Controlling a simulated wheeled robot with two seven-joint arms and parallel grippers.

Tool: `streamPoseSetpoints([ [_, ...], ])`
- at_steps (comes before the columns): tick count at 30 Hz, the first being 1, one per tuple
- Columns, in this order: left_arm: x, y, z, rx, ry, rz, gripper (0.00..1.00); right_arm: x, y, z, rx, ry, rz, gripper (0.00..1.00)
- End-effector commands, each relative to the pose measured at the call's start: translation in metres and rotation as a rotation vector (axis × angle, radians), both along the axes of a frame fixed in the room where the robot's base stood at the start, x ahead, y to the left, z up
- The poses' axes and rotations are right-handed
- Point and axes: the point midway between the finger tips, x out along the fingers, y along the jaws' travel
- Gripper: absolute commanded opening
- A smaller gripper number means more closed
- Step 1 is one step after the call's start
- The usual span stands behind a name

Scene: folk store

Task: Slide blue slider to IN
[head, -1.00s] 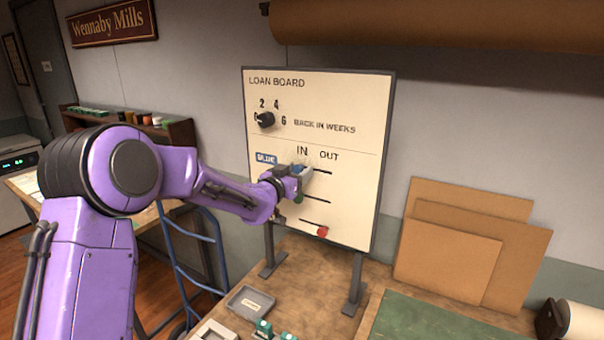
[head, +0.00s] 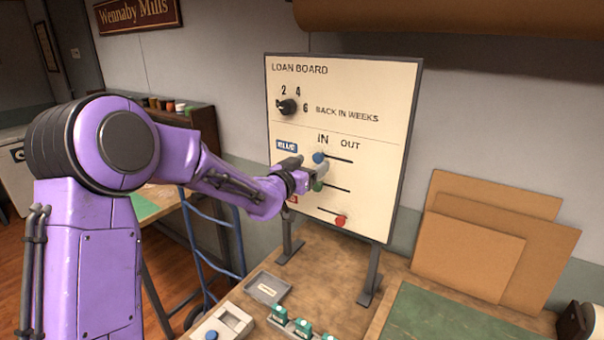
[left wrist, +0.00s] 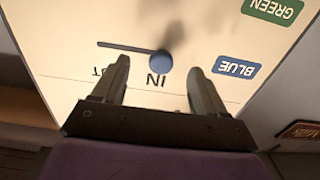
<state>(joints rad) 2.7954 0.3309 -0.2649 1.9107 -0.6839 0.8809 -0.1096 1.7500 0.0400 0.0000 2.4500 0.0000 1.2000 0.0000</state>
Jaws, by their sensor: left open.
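The loan board (head: 340,85) stands upright on two legs on the table, with IN and OUT marked above its slots. The blue slider (head: 319,157) is a round blue knob at the IN end of its slot, the left end in the head view. In the left wrist view the blue slider (left wrist: 161,62) shows at the end of its slot by the upside-down word IN. My left gripper (head: 316,172) is open in front of the board, just below the blue knob in the head view. In the wrist view its fingers (left wrist: 160,80) lie apart on either side of the knob, with no clear contact.
A green knob (head: 318,186) shows beside the gripper, partly hidden. A red knob (head: 341,221) sits at the OUT end of its slot. A dial (head: 287,106) is above. A grey tray (head: 267,288) and brown boards (head: 470,255) are on the table.

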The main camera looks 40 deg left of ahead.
Motion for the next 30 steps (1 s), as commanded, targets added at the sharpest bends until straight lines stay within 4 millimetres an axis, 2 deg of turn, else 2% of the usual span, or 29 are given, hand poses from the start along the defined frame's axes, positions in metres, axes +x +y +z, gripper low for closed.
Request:
streamPoseSetpoints([
  [15, -0.046, -0.003, 0.000, 0.000, -0.001, 0.001, 0.72, 0.000, 0.000, -0.002, 0.000, 0.000, 0.000, 0.43],
  [30, -0.048, -0.003, 0.000, 0.000, 0.000, 0.000, 0.72, 0.000, 0.000, -0.002, 0.000, 0.000, 0.000, 0.43],
])
